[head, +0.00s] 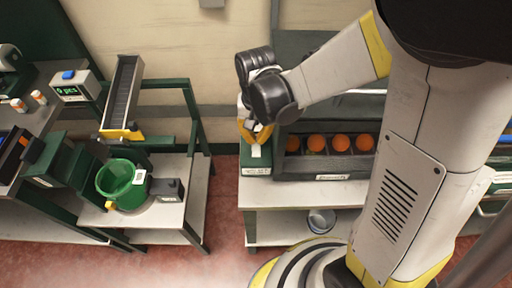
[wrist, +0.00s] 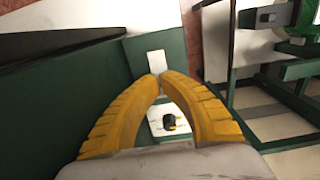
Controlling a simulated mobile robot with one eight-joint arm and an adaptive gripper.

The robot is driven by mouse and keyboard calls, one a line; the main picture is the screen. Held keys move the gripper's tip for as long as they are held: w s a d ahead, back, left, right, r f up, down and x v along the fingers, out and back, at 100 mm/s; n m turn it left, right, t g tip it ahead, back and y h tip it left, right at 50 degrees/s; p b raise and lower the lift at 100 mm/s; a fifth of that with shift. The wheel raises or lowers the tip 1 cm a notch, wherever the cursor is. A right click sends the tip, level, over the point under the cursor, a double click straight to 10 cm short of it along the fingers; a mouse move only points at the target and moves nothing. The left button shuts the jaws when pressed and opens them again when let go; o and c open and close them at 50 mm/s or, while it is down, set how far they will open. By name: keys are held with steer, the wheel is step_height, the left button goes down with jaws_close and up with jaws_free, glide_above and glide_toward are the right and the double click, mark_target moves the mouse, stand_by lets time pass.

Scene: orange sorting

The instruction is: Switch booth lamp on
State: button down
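My gripper (wrist: 160,76) points down over a green box with a white plate; its yellow fingertips are together with nothing visible held between them. A small black knob (wrist: 169,122) sits on the white plate, seen between the fingers and below the tips. In the head view my gripper (head: 254,140) is at the green box (head: 255,171), left of the orange tray. Whether the tips touch the box or plate, I cannot tell. No lamp can be made out, and the knob is hidden in the head view.
A dark tray (head: 328,168) with several oranges is right of the green box on a pale table (head: 285,197). A green bucket (head: 139,178) stands on a low stand at left, near a sloping chute (head: 122,90). Red floor lies between the stands.

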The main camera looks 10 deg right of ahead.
mark_target(256, 145)
steer(key=shift+f+b, duration=1.2)
steer(key=shift+f, duration=0.2)
stand_by(0.4)
step_height(256, 145, up, 7)
steer(key=p, duration=0.5)
steer(key=shift+r, duration=0.1)
stand_by(0.7)
